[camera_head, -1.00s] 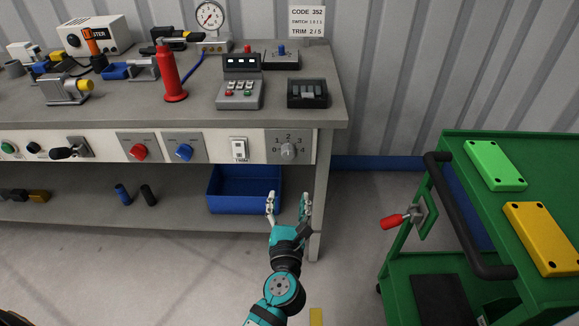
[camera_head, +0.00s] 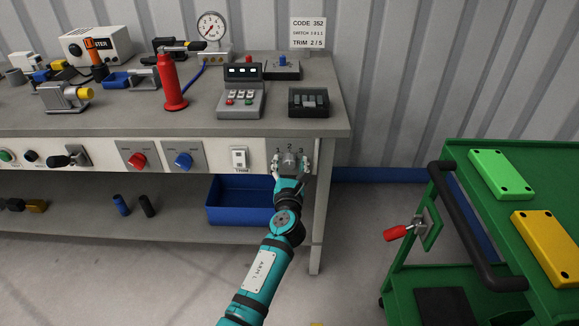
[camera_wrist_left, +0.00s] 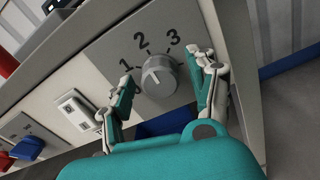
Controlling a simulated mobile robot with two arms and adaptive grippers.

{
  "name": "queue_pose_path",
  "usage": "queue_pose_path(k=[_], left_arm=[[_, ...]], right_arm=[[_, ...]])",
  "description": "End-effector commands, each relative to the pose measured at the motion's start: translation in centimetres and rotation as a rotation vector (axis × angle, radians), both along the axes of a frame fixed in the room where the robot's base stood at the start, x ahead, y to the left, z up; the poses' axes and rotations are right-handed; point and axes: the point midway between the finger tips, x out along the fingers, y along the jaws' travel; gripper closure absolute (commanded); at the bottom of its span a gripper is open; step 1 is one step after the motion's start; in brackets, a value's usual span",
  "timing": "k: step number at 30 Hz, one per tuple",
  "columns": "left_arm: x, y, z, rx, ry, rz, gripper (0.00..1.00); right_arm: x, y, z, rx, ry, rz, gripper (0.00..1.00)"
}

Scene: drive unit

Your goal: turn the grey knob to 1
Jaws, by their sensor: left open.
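The grey knob (camera_head: 289,158) sits on a grey dial plate at the right end of the bench's front panel. It shows large in the left wrist view (camera_wrist_left: 160,76), with the numbers 1, 2 and 3 printed around its upper side. A pale pointer line on the knob leans toward the upper numbers; its exact setting is hard to tell. My left gripper (camera_head: 290,168) is open, with one finger on each side of the knob. In the left wrist view both fingers of the gripper (camera_wrist_left: 165,90) appear apart from the knob. My right gripper is not in view.
A white switch (camera_head: 239,157) is just left of the dial plate, then a blue knob (camera_head: 183,160) and a red knob (camera_head: 137,160). A blue bin (camera_head: 228,212) stands on the shelf below. A green cart (camera_head: 470,230) with a red-handled latch stands at the right.

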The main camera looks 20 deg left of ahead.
Motion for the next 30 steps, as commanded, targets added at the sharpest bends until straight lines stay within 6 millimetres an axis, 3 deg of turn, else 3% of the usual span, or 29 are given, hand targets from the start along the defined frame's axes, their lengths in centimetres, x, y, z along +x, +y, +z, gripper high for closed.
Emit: queue_pose_path(k=[9, 22, 30], left_arm=[[0.32, 0.09, 0.01, 0.0, 0.0, 0.0, 0.41], [0.29, 0.08, 0.01, 0.0, 0.0, 0.0, 0.96], [0.29, 0.09, -0.01, -0.026, -0.007, -0.001, 0.96]], right_arm=[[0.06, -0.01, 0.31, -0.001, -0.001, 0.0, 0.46], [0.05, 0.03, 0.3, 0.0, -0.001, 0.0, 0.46], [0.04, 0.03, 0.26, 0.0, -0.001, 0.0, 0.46]])
